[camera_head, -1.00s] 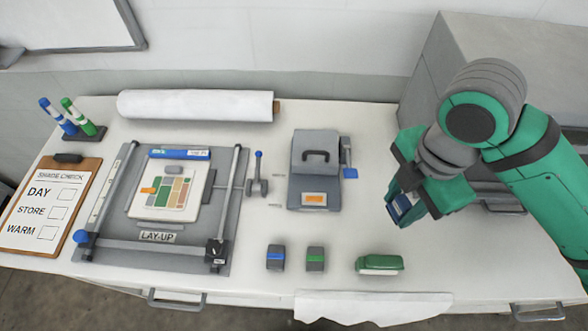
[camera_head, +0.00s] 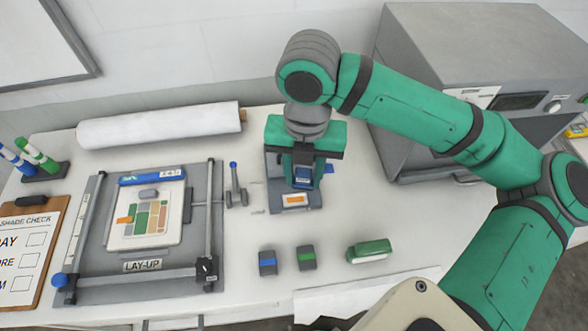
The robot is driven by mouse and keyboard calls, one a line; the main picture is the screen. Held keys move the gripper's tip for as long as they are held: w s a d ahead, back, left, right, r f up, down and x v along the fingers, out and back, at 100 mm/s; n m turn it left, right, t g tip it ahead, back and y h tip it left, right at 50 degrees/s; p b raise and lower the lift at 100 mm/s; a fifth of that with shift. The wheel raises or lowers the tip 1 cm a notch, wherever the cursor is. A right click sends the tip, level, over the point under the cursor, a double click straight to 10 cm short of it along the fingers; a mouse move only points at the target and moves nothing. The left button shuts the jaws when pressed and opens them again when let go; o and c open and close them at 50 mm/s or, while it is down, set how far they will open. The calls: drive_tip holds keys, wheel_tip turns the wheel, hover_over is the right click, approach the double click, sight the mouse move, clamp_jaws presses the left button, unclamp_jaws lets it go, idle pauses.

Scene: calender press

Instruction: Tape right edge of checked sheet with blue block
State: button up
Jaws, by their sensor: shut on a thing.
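The checked sheet (camera_head: 115,233), white with a patch of coloured rectangles, lies on the grey lay-up board (camera_head: 95,285) at left. A blue strip (camera_head: 152,176) with a white label lies along its top edge. Its right edge shows plain white. The blue block (camera_head: 267,263), dark grey with a blue band, stands on the table right of the board. My gripper (camera_head: 302,182) is over the grey handled device (camera_head: 275,193) at the table's middle, well behind the blue block. It is shut on a small blue object (camera_head: 303,174), partly hidden by the fingers. I cannot tell whether this object touches the device.
A green-banded block (camera_head: 306,258) stands beside the blue block, and a green-and-white block (camera_head: 370,251) farther right. A small lever (camera_head: 235,190) stands between board and device. A white roll (camera_head: 160,125) lies behind. A big grey machine (camera_head: 470,60) fills the back right.

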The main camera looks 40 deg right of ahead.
sight(295, 178)
drive_tip(key=w+n, duration=0.1)
drive_tip(key=w+f+n, duration=0.1)
drive_tip(key=shift+w+a+n, duration=0.1)
drive_tip(key=shift+a+n, duration=0.1)
drive_tip(key=shift+n, duration=0.2)
drive_tip(key=shift+s+d+f, duration=0.1)
drive_tip(key=shift+s+f, duration=0.1)
drive_tip(key=shift+s, duration=0.05)
drive_tip(key=shift+w+a+f, duration=0.1)
drive_tip(key=shift+a+f, duration=0.15)
drive_tip(key=shift+f, duration=0.5)
drive_tip(key=shift+d+f, duration=0.15)
drive_tip(key=shift+f, duration=2.35)
drive_tip(key=shift+f, duration=0.55)
drive_tip(key=shift+r, duration=4.05)
